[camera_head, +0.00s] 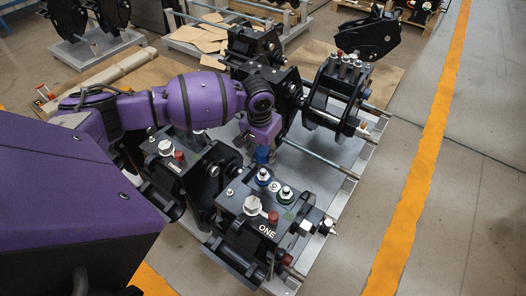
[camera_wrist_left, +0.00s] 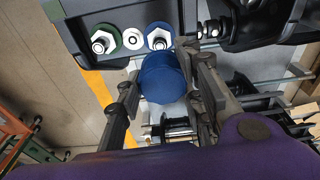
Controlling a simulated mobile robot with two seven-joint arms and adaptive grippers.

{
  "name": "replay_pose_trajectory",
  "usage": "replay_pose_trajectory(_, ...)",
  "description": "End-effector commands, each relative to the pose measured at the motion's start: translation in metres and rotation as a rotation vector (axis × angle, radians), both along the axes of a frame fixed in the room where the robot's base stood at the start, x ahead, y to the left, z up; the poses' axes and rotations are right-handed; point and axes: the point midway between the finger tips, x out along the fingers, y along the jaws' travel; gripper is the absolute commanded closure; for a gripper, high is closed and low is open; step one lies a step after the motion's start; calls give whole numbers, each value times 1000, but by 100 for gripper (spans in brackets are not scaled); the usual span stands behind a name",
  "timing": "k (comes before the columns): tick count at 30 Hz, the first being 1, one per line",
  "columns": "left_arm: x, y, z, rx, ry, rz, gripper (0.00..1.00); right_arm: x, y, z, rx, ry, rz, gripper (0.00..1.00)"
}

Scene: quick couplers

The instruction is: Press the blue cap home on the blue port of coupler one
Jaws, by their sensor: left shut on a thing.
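Coupler one (camera_head: 240,205) is the black block marked ONE in the head view. The blue port (camera_head: 263,175) is a blue ring with a pale metal fitting on its top; it also shows in the left wrist view (camera_wrist_left: 159,36). My left gripper (camera_head: 262,147) is shut on the blue cap (camera_head: 262,156), close to the port on its far side. In the left wrist view the blue cap (camera_wrist_left: 162,80) sits between the fingers, just below the port, whose fitting is uncovered. Whether they touch at the near edge is unclear. My right gripper is not in view.
A green-ringed port (camera_head: 286,193) and a plain port (camera_head: 274,186) sit beside the blue one. A white hex fitting (camera_head: 252,204) and red knob (camera_head: 273,217) are on the same block. Another coupler (camera_head: 190,168) stands close left. Open floor (camera_head: 480,200) lies right.

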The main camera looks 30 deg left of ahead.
Motion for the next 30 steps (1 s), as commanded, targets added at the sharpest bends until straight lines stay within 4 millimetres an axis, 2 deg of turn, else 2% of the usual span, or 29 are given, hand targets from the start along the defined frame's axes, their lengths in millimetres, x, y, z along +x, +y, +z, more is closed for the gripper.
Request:
replay_pose_trajectory(1, -3, -1, -11, 0, 10, 0, 84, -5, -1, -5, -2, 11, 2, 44)
replay_pose_trajectory(13, -4, 0, -49, 0, 11, -1, 84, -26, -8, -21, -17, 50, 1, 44)
replay_pose_trajectory(18, -3, -1, -56, 0, 9, -1, 84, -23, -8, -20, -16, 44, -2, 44)
replay_pose_trajectory(25, -2, -1, -55, 0, 6, -1, 84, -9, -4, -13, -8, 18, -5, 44)
replay_pose_trajectory(30, -2, -1, -55, 0, 7, -1, 84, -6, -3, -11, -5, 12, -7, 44)
